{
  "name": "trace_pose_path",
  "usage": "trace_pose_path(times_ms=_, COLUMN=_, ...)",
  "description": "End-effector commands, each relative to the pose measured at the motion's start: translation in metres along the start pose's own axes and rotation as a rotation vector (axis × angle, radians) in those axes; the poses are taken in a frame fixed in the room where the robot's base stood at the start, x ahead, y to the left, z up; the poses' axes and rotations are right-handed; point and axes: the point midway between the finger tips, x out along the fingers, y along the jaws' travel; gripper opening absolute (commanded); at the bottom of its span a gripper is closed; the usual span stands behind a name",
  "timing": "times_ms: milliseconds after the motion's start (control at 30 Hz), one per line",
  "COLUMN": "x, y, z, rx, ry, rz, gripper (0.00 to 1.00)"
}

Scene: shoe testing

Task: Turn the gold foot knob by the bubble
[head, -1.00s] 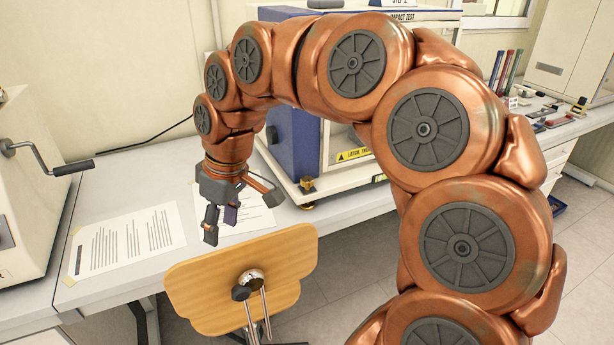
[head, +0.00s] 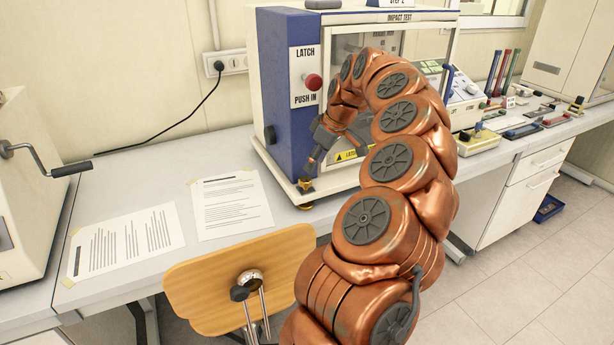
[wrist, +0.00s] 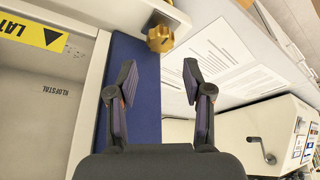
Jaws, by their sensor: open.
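The gold foot knob (head: 305,186) sits at the front left corner of the impact test machine's white base (head: 335,186). In the wrist view the gold knob (wrist: 160,39) shows at the top, beyond my fingertips and roughly in line with the gap between them. I cannot make out a bubble level.
The machine's blue side panel (head: 287,90) stands beside the gripper, with a red button (head: 313,82) above. Two printed sheets lie on the bench at left; one is the near sheet (head: 232,205). A wooden chair back (head: 235,280) stands at the bench front.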

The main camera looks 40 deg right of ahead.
Motion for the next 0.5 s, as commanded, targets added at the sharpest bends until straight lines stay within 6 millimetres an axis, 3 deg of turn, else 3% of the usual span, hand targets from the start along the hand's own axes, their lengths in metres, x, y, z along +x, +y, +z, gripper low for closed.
trace_pose_path(times_ms=500, x=0.064, y=-0.001, z=-0.001, rx=-0.001, ry=-0.001, rz=-0.002, gripper=0.5)
